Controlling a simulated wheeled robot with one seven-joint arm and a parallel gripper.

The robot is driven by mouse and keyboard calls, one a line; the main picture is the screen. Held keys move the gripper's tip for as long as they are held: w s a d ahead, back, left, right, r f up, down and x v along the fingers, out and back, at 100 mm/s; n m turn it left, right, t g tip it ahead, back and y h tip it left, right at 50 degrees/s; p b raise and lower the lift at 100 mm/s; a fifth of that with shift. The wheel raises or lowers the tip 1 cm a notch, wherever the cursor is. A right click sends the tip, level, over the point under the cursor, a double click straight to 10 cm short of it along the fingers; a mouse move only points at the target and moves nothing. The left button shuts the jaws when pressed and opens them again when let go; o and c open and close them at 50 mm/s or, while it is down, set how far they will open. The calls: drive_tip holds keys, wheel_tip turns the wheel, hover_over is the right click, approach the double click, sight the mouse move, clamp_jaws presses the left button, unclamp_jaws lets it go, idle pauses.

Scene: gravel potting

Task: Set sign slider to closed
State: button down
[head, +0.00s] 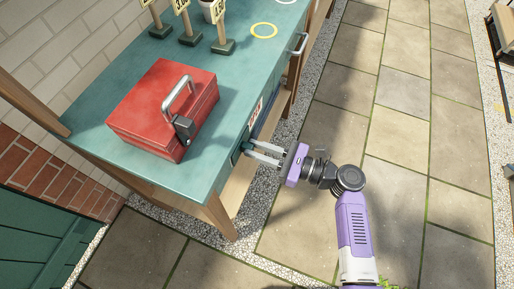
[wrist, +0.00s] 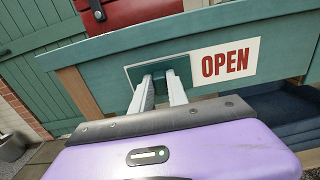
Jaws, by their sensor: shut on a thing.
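The sign slider is a dark green plate (wrist: 137,76) on the front edge of the teal table. It covers the left part of the sign, and the red word OPEN shows on the white panel (wrist: 226,62) to its right. In the head view the sign panel (head: 256,112) is seen at a steep angle on the table's front edge. My gripper (head: 249,149) reaches in from the right, its two pale fingers at the slider. The wrist view shows the fingertips (wrist: 160,80) against the plate, shut on the slider; the part between them is mostly hidden.
A red toolbox (head: 160,105) with a metal handle stands on the teal table (head: 110,85) above the slider. Several yellow number signs and a yellow ring (head: 263,31) are farther back. Paving (head: 400,140) to the right is clear. A green door (wrist: 40,45) is at left.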

drive_tip(key=shift+w, duration=0.15)
idle(0.6)
drive_tip(key=w+d+b, duration=0.1)
drive_tip(key=w, duration=0.2)
drive_tip(key=w+d+b, duration=0.1)
drive_tip(key=w, duration=0.2)
drive_tip(key=w+d+b, duration=0.1)
drive_tip(key=w, duration=0.2)
drive_tip(key=shift+w+d+f+b, duration=0.15)
drive_tip(key=shift+w+d+b, duration=0.2)
drive_tip(key=shift+w+d, duration=0.2)
drive_tip(key=shift+w, duration=0.2)
drive_tip(key=c, duration=1.3)
unclamp_jaws()
drive_tip(key=v, duration=0.7)
drive_tip(key=shift+s+d, duration=0.1)
drive_tip(key=shift+d, duration=0.25)
